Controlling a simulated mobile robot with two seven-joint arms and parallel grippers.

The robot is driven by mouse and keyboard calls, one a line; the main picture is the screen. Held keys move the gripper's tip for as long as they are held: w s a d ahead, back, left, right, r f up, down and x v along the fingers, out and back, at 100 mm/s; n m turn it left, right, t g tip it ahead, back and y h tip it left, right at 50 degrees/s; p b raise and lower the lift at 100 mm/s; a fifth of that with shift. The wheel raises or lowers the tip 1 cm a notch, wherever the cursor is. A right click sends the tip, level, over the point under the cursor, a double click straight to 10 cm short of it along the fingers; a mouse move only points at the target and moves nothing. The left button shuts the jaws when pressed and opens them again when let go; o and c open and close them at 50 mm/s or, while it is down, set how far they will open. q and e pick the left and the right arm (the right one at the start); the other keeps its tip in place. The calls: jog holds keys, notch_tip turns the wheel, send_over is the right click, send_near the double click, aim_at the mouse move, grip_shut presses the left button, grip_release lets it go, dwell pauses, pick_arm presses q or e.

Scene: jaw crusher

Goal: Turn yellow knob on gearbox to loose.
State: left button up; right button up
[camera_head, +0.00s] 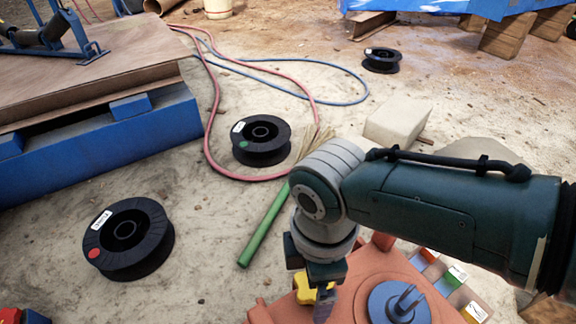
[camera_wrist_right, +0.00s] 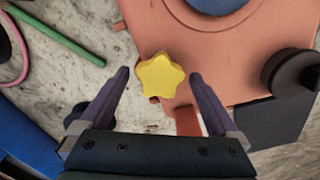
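The yellow star-shaped knob (camera_wrist_right: 161,76) sits at the edge of the orange-red gearbox (camera_wrist_right: 226,52) in the right wrist view. In the head view the knob (camera_head: 306,288) is partly hidden by my right gripper (camera_head: 322,292), which is over the gearbox (camera_head: 365,270). My right gripper (camera_wrist_right: 160,84) is open, with one finger on each side of the knob and a visible gap at both sides. Whether the fingertips are level with the knob I cannot tell. My left gripper is not in view.
Black spools (camera_head: 127,238) lie on the floor to the left, another (camera_head: 262,140) further back. A green-handled broom (camera_head: 265,226) lies left of the gearbox. Red and blue hoses (camera_head: 212,130) cross the ground.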

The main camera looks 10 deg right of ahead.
jog(key=shift+r, duration=0.1)
notch_tip(320, 180, up, 8)
jog(key=p, duration=0.7)
jog(key=shift+r, duration=0.25)
jog(key=shift+r+p, duration=0.5)
jog(key=shift+r, duration=0.15)
